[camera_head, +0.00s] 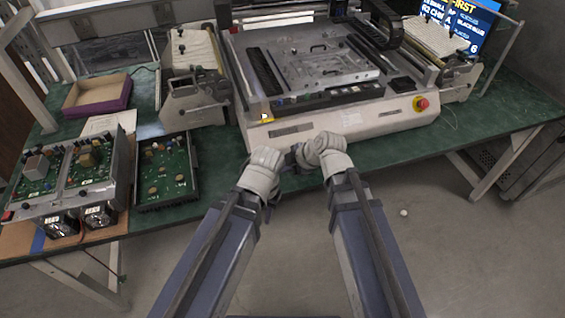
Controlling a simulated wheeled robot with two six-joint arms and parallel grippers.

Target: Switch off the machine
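The machine (345,120) is a wide, light grey bench unit on the green table, with a flat metal bed on top. My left gripper (288,158) and my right gripper (301,156) are close together just in front of the machine's lower front edge, left of the red button. Both are small and dark here, and their fingers cannot be made out. I cannot tell whether either touches the machine.
The green table (480,122) has free room at right. Open units with green circuit boards (75,170) and a dark tray with a board (166,172) stand at left. A purple-edged box (98,95) lies behind them. A screen (462,25) stands at the back right.

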